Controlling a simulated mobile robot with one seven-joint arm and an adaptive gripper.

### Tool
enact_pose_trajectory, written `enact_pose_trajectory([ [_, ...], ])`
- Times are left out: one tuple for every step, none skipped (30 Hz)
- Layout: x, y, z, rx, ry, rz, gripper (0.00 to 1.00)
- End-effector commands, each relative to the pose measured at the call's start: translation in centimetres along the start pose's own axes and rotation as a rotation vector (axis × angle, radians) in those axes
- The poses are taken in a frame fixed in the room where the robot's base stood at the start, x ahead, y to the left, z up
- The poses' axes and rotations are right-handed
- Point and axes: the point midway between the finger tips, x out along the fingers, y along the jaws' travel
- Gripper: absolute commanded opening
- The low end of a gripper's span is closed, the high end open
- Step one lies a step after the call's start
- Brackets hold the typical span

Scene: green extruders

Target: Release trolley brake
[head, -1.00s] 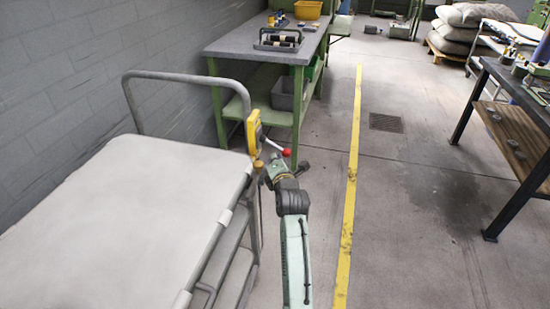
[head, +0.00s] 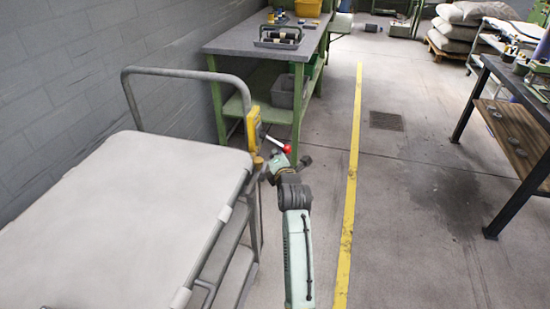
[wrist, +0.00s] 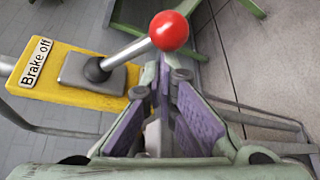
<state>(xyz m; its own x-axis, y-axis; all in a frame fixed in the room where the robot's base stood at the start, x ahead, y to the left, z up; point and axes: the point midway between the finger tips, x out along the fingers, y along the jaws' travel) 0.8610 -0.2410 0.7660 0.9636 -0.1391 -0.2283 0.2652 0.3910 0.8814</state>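The brake lever has a red ball knob (head: 287,148) and leans out to the right from the box. In the wrist view the red ball (wrist: 169,30) tops a grey rod rising from a black boot on a metal plate. A "Brake off" label (wrist: 36,62) is on the box's left end. My gripper (wrist: 163,82) has its purple-padded fingers brought together, empty, with the tips just below the ball. I cannot tell whether they touch it.
A green-legged workbench (head: 262,47) with a tool tray (head: 277,40) stands behind the lever. A grey wall is at the left. A yellow floor line (head: 351,190) runs to the right of my arm, with open floor beyond. A dark table (head: 520,85) is at the right.

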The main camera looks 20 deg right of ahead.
Motion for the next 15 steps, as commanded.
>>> enact_pose_trajectory([
  [-0.1,0.0,0.2,-0.001,-0.003,0.002,0.00],
  [-0.1,0.1,0.2,-0.001,-0.003,0.002,0.00],
  [-0.1,0.1,0.3,-0.003,-0.003,0.001,0.00],
  [-0.1,0.2,0.4,-0.012,-0.004,-0.003,0.00],
  [-0.2,0.2,0.4,-0.025,-0.004,-0.009,0.00],
  [-0.2,0.2,0.5,-0.043,-0.004,-0.019,0.00],
  [-0.2,0.3,0.6,-0.060,-0.005,-0.028,0.00],
  [-0.3,0.3,0.7,-0.078,-0.006,-0.038,0.00],
  [-0.3,0.4,0.8,-0.106,-0.006,-0.052,0.00],
  [-0.3,0.5,0.9,-0.131,-0.006,-0.067,0.00],
  [-0.4,0.6,1.0,-0.157,-0.006,-0.080,0.00],
  [-0.5,0.7,1.2,-0.197,-0.008,-0.101,0.00],
  [-0.6,0.8,1.3,-0.231,-0.007,-0.120,0.00],
  [-0.6,0.8,1.4,-0.251,-0.007,-0.133,0.00],
  [-0.7,1.0,1.6,-0.274,-0.007,-0.145,0.00],
])
